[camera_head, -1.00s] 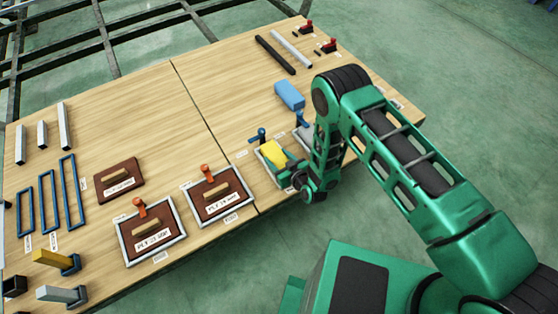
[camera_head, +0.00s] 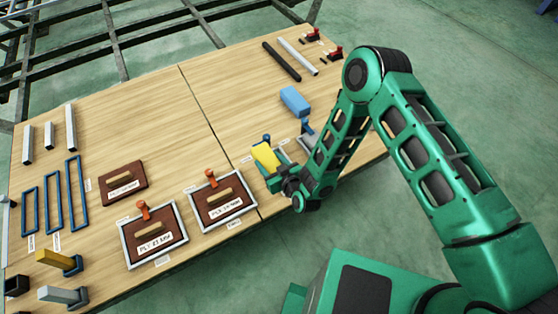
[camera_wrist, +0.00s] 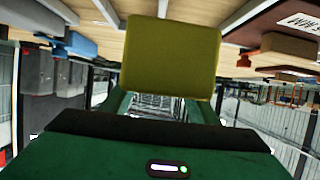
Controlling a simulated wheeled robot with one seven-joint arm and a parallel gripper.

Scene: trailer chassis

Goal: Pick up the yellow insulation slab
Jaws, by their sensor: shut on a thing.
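The yellow insulation slab (camera_head: 265,155) is a small block near the table's front edge, right of the framed brown panels. It also fills the upper middle of the wrist view (camera_wrist: 170,58). My gripper (camera_head: 272,172) is shut on the slab, which looks tilted in the head view. The fingers are mostly hidden behind the slab and my wrist. I cannot tell exactly how far the slab is above the table.
A blue block (camera_head: 295,102) lies behind the slab. Two brown panels in grey frames (camera_head: 222,200) (camera_head: 152,236) with orange clamps stand to the left. A black bar (camera_head: 281,61) and a white bar (camera_head: 298,57) lie at the back. The table's middle is clear.

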